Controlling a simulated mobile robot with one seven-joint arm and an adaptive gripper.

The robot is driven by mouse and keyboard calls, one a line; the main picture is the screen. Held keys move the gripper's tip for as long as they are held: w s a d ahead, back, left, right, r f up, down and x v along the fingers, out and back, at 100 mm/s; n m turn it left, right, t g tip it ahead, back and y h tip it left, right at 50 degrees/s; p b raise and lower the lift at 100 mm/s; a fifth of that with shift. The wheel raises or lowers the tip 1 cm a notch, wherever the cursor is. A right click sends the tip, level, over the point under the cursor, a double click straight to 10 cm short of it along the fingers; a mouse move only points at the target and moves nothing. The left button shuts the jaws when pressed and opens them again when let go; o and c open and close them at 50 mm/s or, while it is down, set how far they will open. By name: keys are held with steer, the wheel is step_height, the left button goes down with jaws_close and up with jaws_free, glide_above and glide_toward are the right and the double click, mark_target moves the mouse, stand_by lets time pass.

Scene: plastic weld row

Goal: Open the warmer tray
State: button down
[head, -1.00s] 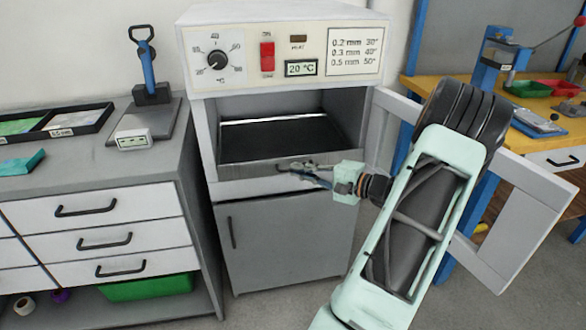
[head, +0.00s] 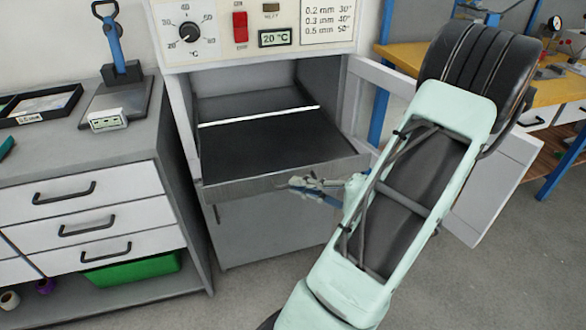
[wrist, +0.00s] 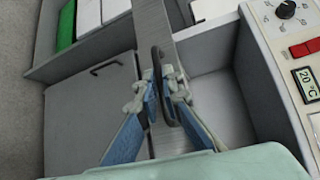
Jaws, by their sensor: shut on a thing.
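The warmer tray (head: 275,141) is a dark flat tray with a grey front, pulled partly out of the opening in the warmer cabinet (head: 178,120). My gripper (head: 293,183) is at the tray's front edge in the head view. In the wrist view my gripper (wrist: 165,92) has its blue fingers shut on the dark handle (wrist: 158,62) of the tray front. My fingers hide part of the handle. The tray's inside looks empty.
The warmer's framed door (head: 490,190) stands open to the right behind my arm. A grey drawer cabinet (head: 90,215) with a blue-handled press (head: 118,50) on top stands at the left. Yellow benches (head: 410,60) are at the right back. The floor in front is clear.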

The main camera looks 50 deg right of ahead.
steer(key=shift+s+a, duration=0.4)
steer(key=shift+s, duration=0.25)
steer(key=shift+s+a, duration=0.4)
steer(key=shift+s, duration=0.25)
steer(key=c, duration=2.1)
jaws_free()
steer(key=v, duration=1.2)
steer(key=shift+r, duration=0.1)
